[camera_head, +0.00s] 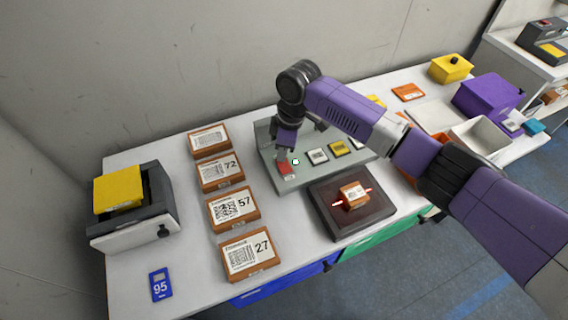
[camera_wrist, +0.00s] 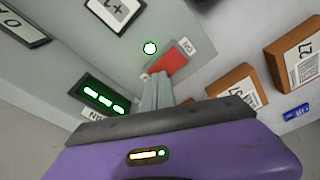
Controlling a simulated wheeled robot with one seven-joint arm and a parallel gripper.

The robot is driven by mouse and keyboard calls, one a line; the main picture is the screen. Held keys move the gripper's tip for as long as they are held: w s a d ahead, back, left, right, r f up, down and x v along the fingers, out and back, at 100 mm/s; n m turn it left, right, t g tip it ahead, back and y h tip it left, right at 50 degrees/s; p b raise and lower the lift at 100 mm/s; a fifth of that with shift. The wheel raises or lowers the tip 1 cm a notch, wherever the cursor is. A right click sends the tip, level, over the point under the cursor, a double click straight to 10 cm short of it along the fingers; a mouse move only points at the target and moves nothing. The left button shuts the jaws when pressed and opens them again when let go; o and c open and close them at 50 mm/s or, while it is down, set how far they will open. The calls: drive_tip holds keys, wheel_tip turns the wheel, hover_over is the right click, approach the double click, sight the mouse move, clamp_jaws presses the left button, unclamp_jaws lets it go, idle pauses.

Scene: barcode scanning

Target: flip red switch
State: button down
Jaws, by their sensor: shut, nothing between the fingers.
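The red switch (camera_head: 286,168) is on the left end of a grey-green panel (camera_head: 287,185) on the table. In the wrist view the red switch (camera_wrist: 172,62) shows just past my fingertips, with a small label beside it. My gripper (camera_head: 287,150) is shut and empty, with its fingers pointing down at the switch. In the wrist view my gripper (camera_wrist: 160,80) overlaps the switch's near edge; I cannot tell whether it touches.
Several brown boxes with labels (camera_head: 234,208) stand in a row left of the panel. A dark scanner plate (camera_head: 335,220) with a small box (camera_head: 353,195) on it lies in front. A grey machine with a yellow top (camera_head: 118,189) is at the left. The wall is close behind.

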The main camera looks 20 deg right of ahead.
drive_tip(key=shift+f, duration=0.35)
drive_tip(key=shift+r, duration=0.15)
drive_tip(key=shift+r+p, duration=3.1)
drive_tip(key=shift+r, duration=0.35)
